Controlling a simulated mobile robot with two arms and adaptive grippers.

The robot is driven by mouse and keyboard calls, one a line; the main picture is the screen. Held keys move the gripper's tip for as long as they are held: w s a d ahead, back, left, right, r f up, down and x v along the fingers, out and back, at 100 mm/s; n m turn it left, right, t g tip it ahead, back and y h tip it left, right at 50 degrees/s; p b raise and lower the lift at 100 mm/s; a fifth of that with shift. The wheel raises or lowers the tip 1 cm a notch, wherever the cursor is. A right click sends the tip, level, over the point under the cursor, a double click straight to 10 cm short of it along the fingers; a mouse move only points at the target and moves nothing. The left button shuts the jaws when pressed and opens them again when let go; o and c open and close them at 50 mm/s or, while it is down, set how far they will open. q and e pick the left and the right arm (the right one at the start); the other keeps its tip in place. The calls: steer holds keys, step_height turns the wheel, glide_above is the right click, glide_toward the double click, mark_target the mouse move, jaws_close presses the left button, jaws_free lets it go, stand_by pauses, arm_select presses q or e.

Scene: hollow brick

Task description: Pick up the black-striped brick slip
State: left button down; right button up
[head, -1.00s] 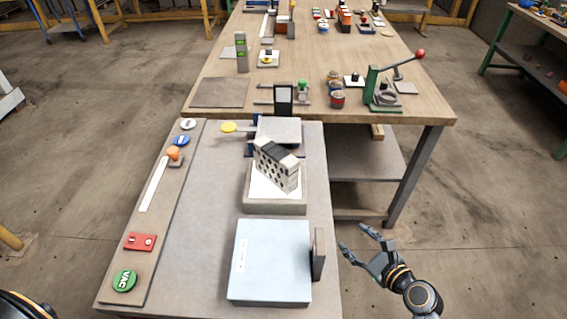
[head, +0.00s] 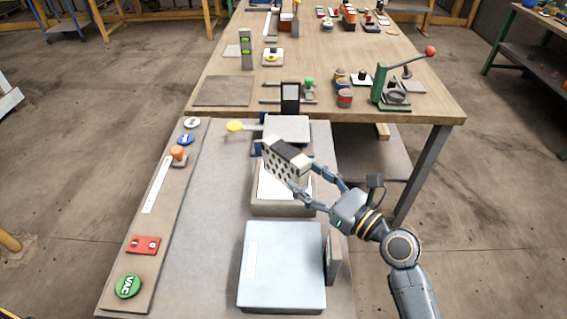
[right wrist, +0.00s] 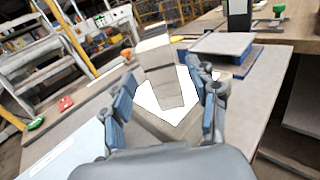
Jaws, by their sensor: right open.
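The pale brick slip (head: 287,163), with rows of dark holes and a black band along its top, stands on a white sheet on a grey block (head: 283,208) in the head view. My right gripper (head: 308,178) is open, its fingers reaching the brick's right end from the right. In the right wrist view the brick (right wrist: 160,72) shows as a pale upright shape between the two spread fingers (right wrist: 163,84). I cannot tell whether either finger touches it. The brick's lower right part is partly hidden by a finger. My left gripper is not in view.
A light blue box (head: 283,265) lies in front, with a small upright plate (head: 333,255) at its right. A blue-edged stand (head: 287,129) is just behind the brick. Buttons, including a green VAC button (head: 128,286), line the left strip. The bench middle-left is clear.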

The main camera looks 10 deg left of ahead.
mark_target(285, 161)
steer(key=x, duration=0.7)
steer(key=shift+w+a, duration=0.2)
steer(key=shift+w, duration=0.15)
steer(key=shift+c, duration=0.3)
jaws_close()
